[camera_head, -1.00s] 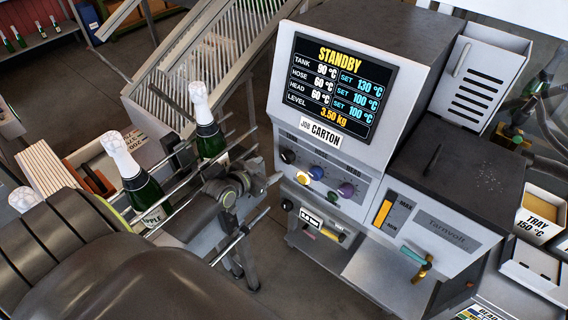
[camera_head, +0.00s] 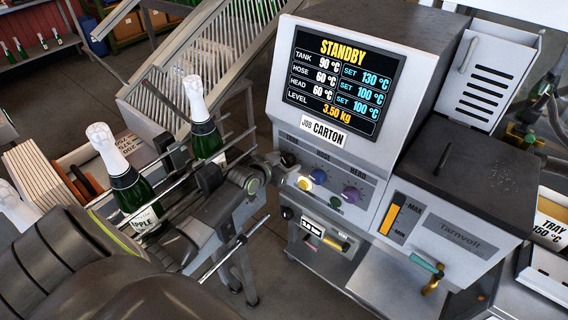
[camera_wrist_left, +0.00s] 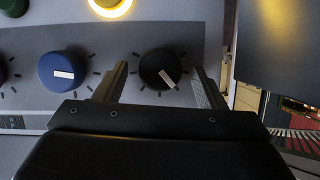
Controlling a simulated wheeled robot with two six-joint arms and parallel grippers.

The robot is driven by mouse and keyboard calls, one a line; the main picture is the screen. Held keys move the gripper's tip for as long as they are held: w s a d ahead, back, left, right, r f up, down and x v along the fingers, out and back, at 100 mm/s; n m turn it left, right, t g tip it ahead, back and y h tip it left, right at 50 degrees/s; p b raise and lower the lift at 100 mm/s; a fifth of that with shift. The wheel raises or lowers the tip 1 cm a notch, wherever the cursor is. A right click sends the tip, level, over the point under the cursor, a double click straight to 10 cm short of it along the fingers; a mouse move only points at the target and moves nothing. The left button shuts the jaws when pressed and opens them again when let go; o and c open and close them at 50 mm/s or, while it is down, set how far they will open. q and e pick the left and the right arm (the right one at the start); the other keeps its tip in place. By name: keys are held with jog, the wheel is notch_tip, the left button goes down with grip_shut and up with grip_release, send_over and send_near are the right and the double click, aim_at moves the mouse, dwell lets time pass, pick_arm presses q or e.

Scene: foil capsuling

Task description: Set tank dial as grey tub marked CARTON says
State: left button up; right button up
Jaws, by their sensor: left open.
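The tank dial (camera_head: 289,159) is the black knob at the left of the machine's knob row, under a partly hidden label. In the left wrist view the black dial (camera_wrist_left: 160,69) has a white pointer aimed to the lower right. My left gripper (camera_head: 279,165) is at this dial, open, with one finger on each side; the wrist view shows gaps between the fingers and the knob. The display (camera_head: 343,80) reads STANDBY, tank 90 °C, set 130 °C. A plate under it reads JOB CARTON. No tub marked CARTON is readable. My right gripper is out of view.
A blue knob (camera_head: 319,176) and a purple knob (camera_head: 352,194) share the row. A lit yellow button (camera_head: 304,183) sits just below the black dial. Bottles (camera_head: 205,120) stand behind my left arm. A tub marked TRAY 150 °C (camera_head: 551,212) is at the right.

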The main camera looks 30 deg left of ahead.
pick_arm(q)
jog(key=shift+c, duration=0.4)
jog(key=c, duration=0.9)
